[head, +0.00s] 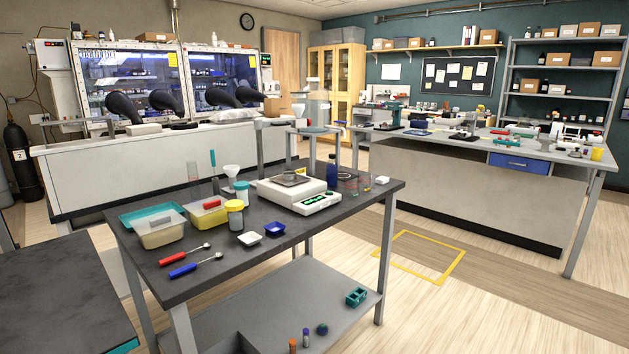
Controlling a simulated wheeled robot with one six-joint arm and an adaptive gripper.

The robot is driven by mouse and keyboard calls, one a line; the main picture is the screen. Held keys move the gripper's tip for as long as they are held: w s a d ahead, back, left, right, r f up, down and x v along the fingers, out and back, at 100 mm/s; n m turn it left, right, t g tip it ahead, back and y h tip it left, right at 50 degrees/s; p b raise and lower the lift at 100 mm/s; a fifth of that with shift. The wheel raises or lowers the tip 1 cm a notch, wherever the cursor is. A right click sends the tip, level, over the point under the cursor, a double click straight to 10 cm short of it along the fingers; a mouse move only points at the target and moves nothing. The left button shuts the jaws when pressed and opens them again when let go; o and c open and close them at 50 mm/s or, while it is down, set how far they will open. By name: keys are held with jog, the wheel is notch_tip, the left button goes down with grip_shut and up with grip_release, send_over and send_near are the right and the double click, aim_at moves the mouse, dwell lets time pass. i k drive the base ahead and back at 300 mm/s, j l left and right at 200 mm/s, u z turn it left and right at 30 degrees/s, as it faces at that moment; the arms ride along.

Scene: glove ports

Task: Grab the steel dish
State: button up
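A small round steel-grey dish (290,175) sits on the dark square pan of a white balance (296,196), on the dark-topped cart (330,222) in the middle of the view. The dish is small here, and its inside is hard to make out. The balance's display faces the front right. I cannot make out my gripper in the head view, and nothing is seen touching the dish.
Close to the balance stand a blue bottle (332,171), a yellow-lidded jar (235,214), a white dish (250,238) and a blue dish (275,229). Tubs and a teal tray (150,214) fill the left. Red and blue-handled tools lie at the front; the front right top is clear.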

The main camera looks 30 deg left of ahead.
aim_at(288, 176)
jog(key=i+u, duration=0.1)
jog(key=i, duration=1.15)
jog(key=i+u, duration=0.2)
jog(key=i, duration=0.2)
jog(key=i+l+u, duration=0.25)
jog(key=i, duration=0.15)
jog(key=i+u, duration=0.15)
jog(key=u, duration=0.25)
jog(key=i+u, duration=0.15)
jog(key=u, duration=0.25)
jog(key=i+u, duration=0.15)
jog(key=u, duration=0.2)
jog(key=i+u, duration=0.2)
jog(key=u, duration=0.2)
jog(key=i+l+u, duration=0.15)
jog(key=u, duration=0.25)
jog(key=i+l+u, duration=0.15)
jog(key=u, duration=0.2)
